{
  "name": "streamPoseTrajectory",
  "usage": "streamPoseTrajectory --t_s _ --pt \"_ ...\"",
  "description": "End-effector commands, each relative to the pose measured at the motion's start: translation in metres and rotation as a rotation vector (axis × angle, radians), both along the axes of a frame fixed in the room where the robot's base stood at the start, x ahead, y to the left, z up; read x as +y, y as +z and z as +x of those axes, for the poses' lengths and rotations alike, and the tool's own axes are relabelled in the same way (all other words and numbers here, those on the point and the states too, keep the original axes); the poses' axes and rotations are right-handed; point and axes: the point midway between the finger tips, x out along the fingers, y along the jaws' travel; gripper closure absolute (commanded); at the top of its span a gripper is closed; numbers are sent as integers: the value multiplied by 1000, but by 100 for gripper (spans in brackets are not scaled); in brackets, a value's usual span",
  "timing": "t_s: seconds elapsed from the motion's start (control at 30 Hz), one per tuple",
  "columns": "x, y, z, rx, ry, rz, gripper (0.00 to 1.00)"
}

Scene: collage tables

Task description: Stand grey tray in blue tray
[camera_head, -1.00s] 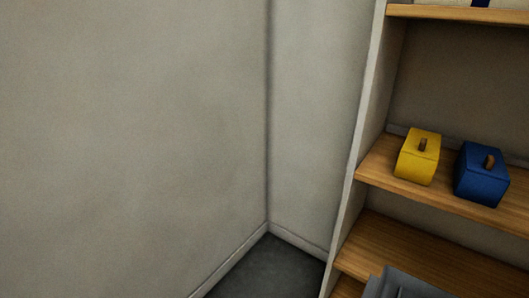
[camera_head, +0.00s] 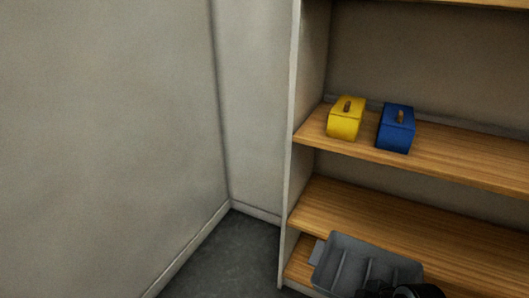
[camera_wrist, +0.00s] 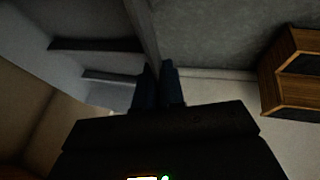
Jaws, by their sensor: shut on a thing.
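The grey tray (camera_head: 347,250) shows at the bottom of the head view, in front of the lower shelves. It has raised walls and inner dividers. My gripper, a dark shape at the bottom edge of the head view (camera_head: 402,291), is at the tray's near side. In the wrist view my gripper (camera_wrist: 158,72) is shut on a thin wall of the grey tray (camera_wrist: 100,62), which fills the upper left. No blue tray is in view.
A wooden shelf unit (camera_head: 460,165) with a pale side panel stands at the right. A yellow box (camera_head: 345,122) and a blue box (camera_head: 394,133), both with brown handles, sit on a shelf. The lower shelf (camera_head: 340,208) looks clear where seen. Bare walls and dark floor (camera_head: 225,262) lie left.

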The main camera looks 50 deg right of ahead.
Motion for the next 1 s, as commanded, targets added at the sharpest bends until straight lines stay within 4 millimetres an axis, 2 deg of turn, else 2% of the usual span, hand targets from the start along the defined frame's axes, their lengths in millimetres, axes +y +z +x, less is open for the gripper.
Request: streamPoseTrajectory --t_s 0.27,0.37,0.53,0.7,0.83,1.0 --pt "29 -2 64 -3 -49 -2 100" --pt "47 0 98 -5 -79 -4 100" --pt "89 9 159 -7 -150 -7 100" --pt "137 28 214 -6 -237 -8 100" --pt "166 42 241 -6 -294 -6 100" --pt "187 53 257 -2 -338 -3 100"
